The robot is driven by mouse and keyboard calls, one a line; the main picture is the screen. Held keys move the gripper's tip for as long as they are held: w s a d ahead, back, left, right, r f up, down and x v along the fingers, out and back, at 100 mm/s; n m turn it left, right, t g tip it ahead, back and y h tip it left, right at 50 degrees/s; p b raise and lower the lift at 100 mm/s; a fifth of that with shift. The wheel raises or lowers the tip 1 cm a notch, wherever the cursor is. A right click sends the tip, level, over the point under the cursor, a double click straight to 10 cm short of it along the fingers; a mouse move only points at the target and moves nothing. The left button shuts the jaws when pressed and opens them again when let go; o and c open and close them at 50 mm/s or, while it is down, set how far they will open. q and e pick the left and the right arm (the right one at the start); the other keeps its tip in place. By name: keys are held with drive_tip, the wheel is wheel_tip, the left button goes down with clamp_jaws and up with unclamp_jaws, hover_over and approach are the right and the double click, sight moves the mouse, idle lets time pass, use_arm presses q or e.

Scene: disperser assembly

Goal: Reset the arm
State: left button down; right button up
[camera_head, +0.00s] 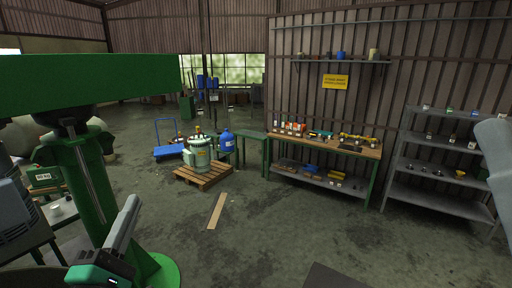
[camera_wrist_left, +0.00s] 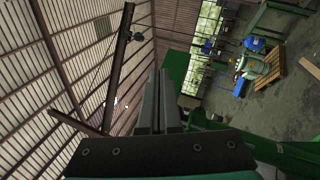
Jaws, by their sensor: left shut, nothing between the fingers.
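My left gripper (camera_head: 130,205) is at the lower left of the head view, teal and black with long grey fingers pointing up. It is shut and empty, in front of the green disperser column (camera_head: 85,185). A wide green beam (camera_head: 90,95) crosses above it. In the left wrist view the two grey fingers of the left gripper (camera_wrist_left: 160,75) lie together with nothing between them, pointing toward the wall and roof. A pale grey part, probably of my right arm, shows at the right edge of the head view; the right gripper is not seen.
A blue container (camera_head: 227,141) and a blue cart (camera_head: 168,150) stand nearby. A workbench (camera_head: 325,145) and a grey shelf rack (camera_head: 440,165) line the right. A plank (camera_head: 217,211) lies on otherwise open floor.

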use_arm(q)
drive_tip(key=s+d+r+m+t+h, duration=0.2)
drive_tip(key=s+r+m, duration=0.5)
drive_tip(key=r+m, duration=0.2)
drive_tip(key=s+d+r+m+t+h, duration=0.1)
drive_tip(key=s+d+r+m+t, duration=0.2)
drive_tip(key=s+r+m, duration=0.5)
wheel_tip(320, 180, up, 2)
drive_tip(key=m, duration=0.5)
drive_tip(key=shift+s+d+m+t+h, duration=0.2)
drive_tip(key=shift+m+t+h, duration=0.1)
drive_tip(key=shift+h, duration=0.1)
